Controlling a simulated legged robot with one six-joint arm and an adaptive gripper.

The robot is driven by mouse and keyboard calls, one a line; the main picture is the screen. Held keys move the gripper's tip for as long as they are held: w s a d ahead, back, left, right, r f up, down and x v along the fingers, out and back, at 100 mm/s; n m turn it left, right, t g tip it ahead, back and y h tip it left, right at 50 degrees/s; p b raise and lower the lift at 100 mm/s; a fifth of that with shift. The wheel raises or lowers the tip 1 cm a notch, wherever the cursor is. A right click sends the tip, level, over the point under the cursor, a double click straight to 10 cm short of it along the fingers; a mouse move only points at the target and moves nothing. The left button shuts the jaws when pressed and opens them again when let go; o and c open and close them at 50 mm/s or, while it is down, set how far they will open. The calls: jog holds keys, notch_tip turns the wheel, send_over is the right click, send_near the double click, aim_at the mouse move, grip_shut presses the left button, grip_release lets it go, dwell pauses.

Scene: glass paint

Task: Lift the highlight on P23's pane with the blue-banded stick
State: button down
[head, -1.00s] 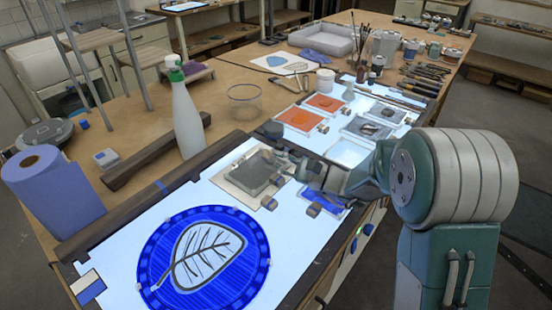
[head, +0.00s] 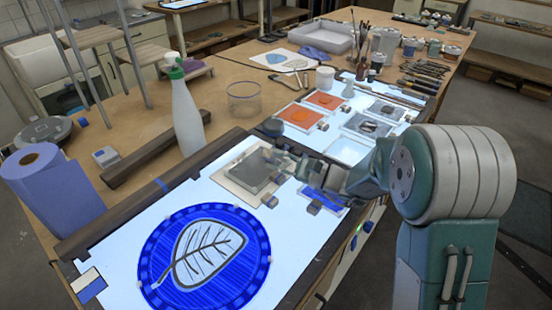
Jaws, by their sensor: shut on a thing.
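My gripper (head: 285,160) is over the light table, beside the far right edge of a grey square pane (head: 245,171). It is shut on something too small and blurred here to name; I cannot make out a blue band. A blue pane (head: 334,195) lies partly hidden under my gripper and wrist. Two orange panes (head: 327,101) (head: 300,117) and grey panes (head: 367,125) lie farther back. I cannot read any label, so I cannot tell which pane is P23's.
A round blue leaf panel (head: 160,255) lies at the front of the light table (head: 110,235). A glass bowl (head: 243,98) stands behind.

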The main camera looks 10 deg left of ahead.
jog(key=shift+f, duration=0.25)
dwell(0.4)
jog(key=shift+w+d, duration=0.1)
jog(key=shift+w, duration=0.05)
jog(key=shift+w+d, duration=0.45)
jog(key=shift+w, duration=0.35)
jog(key=shift+s+a, duration=0.75)
jog(key=shift+a, duration=0.1)
jog(key=shift+w+d, duration=0.2)
jog(key=shift+w, duration=0.9)
jog(key=shift+s+a, duration=0.25)
jog(key=shift+s, duration=0.25)
jog(key=shift+s+a, duration=0.25)
jog(key=shift+s, duration=0.2)
jog(key=shift+r, duration=2.55)
